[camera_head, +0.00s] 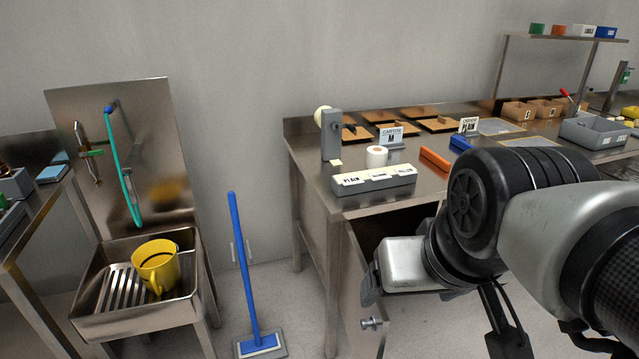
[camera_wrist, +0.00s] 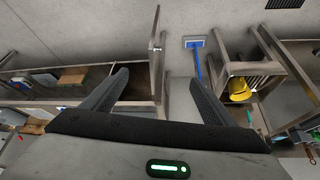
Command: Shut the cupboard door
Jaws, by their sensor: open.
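The cupboard under the steel worktable stands open. Its door (camera_head: 362,285) is a grey metal panel swung outward, with a round metal knob (camera_head: 371,322) near its lower part. The dark cupboard opening (camera_head: 385,222) shows behind it, partly hidden by my arm. In the wrist view the door (camera_wrist: 155,60) appears nearly edge-on, beyond the gap between my fingers. My gripper (camera_wrist: 160,82) is open and empty, its two dark fingers spread wide. I cannot tell how far the fingertips are from the door. In the head view my arm covers the right part of the cupboard front.
A blue-handled mop (camera_head: 241,270) stands on the floor left of the door. A steel sink (camera_head: 135,310) with a yellow bucket (camera_head: 158,265) is farther left. The worktable top (camera_head: 300,130) carries boards, labelled boxes and a grey tray (camera_head: 590,133). Floor between mop and table is clear.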

